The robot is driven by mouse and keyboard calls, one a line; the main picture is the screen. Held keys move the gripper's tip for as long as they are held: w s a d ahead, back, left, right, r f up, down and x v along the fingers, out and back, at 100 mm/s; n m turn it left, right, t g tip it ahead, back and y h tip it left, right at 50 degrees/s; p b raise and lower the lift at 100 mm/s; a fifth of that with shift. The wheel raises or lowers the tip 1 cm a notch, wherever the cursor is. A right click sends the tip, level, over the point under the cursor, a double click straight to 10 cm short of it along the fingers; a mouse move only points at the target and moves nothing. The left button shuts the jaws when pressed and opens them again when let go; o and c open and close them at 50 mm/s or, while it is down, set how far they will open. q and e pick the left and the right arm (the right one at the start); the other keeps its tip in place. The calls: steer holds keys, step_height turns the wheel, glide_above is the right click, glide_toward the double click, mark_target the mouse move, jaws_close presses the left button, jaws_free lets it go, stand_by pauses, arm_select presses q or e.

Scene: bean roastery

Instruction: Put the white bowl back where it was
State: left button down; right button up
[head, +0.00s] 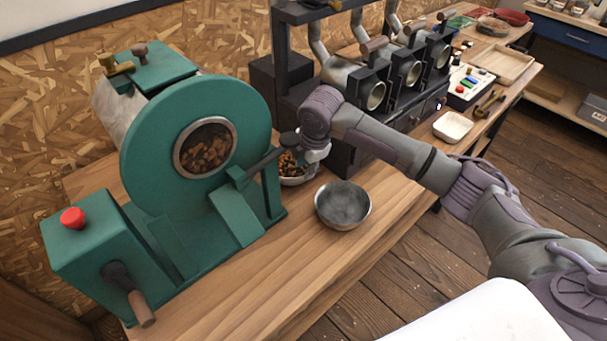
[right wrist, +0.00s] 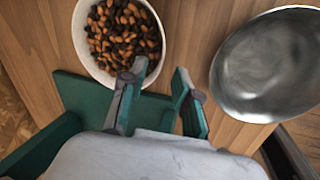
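The white bowl (head: 293,182) holds brown beans and stands on the wooden bench, just right of the green roaster's front. It also shows at the top of the right wrist view (right wrist: 85,60). My right gripper (head: 313,153) is at the bowl, pointing down, and hides part of it in the head view. In the right wrist view its two fingers (right wrist: 160,73) are apart. One fingertip overlaps the bowl's near rim and the other is outside it. I cannot tell whether either touches. My left gripper is not in view.
A metal bowl (head: 343,206) stands close to the right of the white bowl. The green roaster (head: 160,225) is on the left. A dark machine with several drums (head: 375,95) stands behind. A small cream tray (head: 453,126) is farther right. The front bench strip (head: 255,285) is clear.

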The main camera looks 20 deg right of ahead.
steer(key=v, duration=0.6)
steer(key=shift+r, duration=0.15)
steer(key=shift+s, duration=0.1)
